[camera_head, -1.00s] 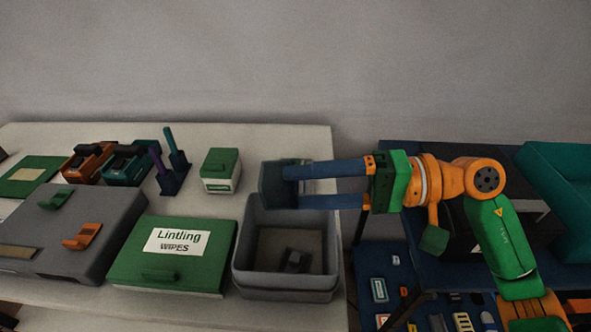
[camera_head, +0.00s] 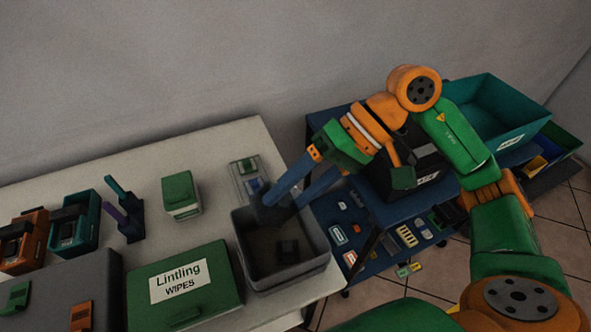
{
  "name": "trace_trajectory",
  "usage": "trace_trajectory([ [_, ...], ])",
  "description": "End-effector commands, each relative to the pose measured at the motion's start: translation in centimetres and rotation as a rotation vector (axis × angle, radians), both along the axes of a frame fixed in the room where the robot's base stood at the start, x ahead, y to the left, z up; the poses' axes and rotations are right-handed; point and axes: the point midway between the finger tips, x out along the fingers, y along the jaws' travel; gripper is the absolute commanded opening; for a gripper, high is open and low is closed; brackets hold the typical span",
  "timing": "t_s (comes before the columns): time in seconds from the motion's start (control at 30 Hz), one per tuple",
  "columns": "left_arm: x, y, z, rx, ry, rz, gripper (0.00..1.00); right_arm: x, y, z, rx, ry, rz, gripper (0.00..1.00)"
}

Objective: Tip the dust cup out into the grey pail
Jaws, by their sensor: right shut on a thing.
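My right gripper (camera_head: 281,202) reaches in from the right with its long blue fingers pointing down and to the left. It is shut on the dark grey dust cup (camera_head: 268,211), which is partly hidden by the fingers. The cup is at the back rim of the grey pail (camera_head: 290,276), over its opening; whether it touches the rim I cannot tell. The pail is open and square, and a small dark piece (camera_head: 288,248) lies inside it. I cannot see into the cup. My left gripper is out of view.
A clear tray (camera_head: 240,170) with small items lies behind the pail. A green wipes box (camera_head: 212,291) stands to its left, with a small green-lidded box (camera_head: 181,194) behind. A blue shelf cart (camera_head: 360,215) with loose parts stands to the right.

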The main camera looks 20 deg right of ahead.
Motion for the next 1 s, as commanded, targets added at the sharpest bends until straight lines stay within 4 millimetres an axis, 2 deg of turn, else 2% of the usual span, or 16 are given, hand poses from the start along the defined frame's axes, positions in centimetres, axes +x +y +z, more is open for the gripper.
trace_trajectory([
  [0.03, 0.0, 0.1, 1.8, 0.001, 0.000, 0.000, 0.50, 0.0, 0.1, 1.1, -0.025, 0.001, 0.003, 0.17],
  [0.53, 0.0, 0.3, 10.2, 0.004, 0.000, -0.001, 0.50, -0.1, 1.0, 1.9, -0.317, -0.011, 0.005, 0.17],
  [0.6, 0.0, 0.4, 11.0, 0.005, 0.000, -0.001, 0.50, 0.0, 1.8, 2.1, -0.462, -0.024, 0.013, 0.17],
  [0.8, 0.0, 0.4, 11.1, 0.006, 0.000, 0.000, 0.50, 0.0, 2.7, 1.5, -0.752, -0.027, 0.003, 0.17],
  [1.0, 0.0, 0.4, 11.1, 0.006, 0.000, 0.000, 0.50, 0.0, 2.8, 1.4, -0.827, -0.024, -0.002, 0.17],
])
